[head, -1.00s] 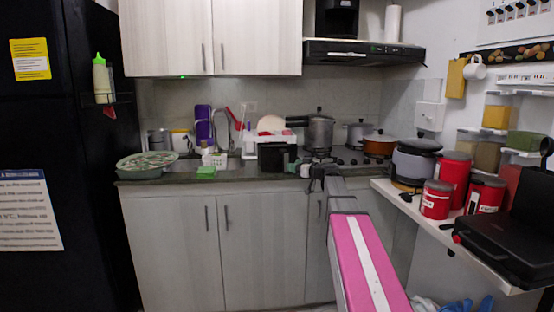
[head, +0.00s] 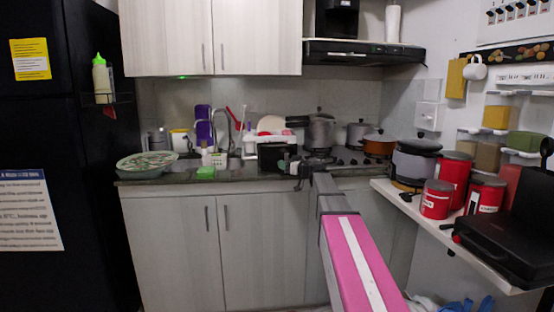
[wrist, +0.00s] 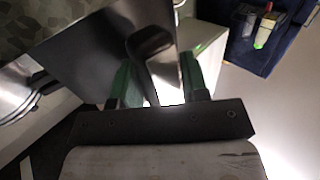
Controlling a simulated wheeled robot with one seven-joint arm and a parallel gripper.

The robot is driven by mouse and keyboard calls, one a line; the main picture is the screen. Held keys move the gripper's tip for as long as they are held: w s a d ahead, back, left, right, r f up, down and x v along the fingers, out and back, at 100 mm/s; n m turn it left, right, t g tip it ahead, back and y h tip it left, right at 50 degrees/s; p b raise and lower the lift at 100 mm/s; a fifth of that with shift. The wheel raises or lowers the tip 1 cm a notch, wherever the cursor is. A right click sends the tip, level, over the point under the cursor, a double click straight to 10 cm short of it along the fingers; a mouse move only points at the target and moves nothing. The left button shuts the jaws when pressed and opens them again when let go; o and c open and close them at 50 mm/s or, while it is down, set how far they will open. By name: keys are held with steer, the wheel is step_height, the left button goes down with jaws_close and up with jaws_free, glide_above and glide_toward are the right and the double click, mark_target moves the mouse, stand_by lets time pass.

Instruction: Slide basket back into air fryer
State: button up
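A dark box-shaped body, which looks like the air fryer (head: 272,153), stands on the counter in the head view. My gripper (head: 296,168) is at its lower right front, small and partly merged with its dark shape. In the wrist view, my gripper (wrist: 160,82) has two green fingers set well apart. A dark curved handle (wrist: 148,50) reaches down between them from a smooth dark panel (wrist: 85,60), which seems to be the basket front. A light gap shows between the handle and the right finger. How far the basket is out is not clear.
A pressure cooker (head: 320,133) and an orange pot (head: 379,145) stand to the right on the stove. A green basin (head: 147,164) and dish rack items are to the left. Red canisters (head: 436,199) and a black case (head: 508,237) crowd the right shelf.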

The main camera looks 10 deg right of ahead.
mark_target(288, 153)
jaws_close()
steer(key=shift+r, duration=2.5)
